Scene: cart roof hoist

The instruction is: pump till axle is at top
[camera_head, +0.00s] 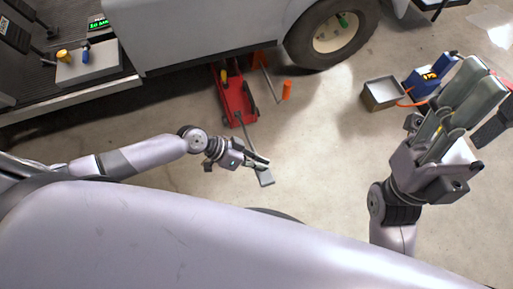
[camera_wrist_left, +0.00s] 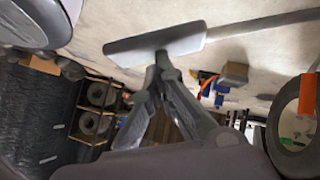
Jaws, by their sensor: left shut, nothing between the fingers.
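A red floor jack (camera_head: 236,102) sits on the floor, its front end under the side of the white vehicle (camera_head: 205,35). Its grey handle (camera_head: 246,135) slopes up toward me and ends in a flat crossbar (camera_head: 266,178). My left gripper (camera_head: 262,164) is at the crossbar. In the left wrist view, its shut fingers (camera_wrist_left: 162,66) reach the underside of the crossbar (camera_wrist_left: 155,43), with nothing between them. Whether they touch it is unclear. My right gripper (camera_head: 470,108) is raised at the right, away from the jack; its finger gap is unclear. The axle is hidden under the vehicle.
A wheel (camera_head: 333,32) is right of the jack. An orange stand (camera_head: 287,91) is close beside the jack. A metal bin (camera_head: 383,93) and a blue box (camera_head: 424,80) with an orange hose lie farther right.

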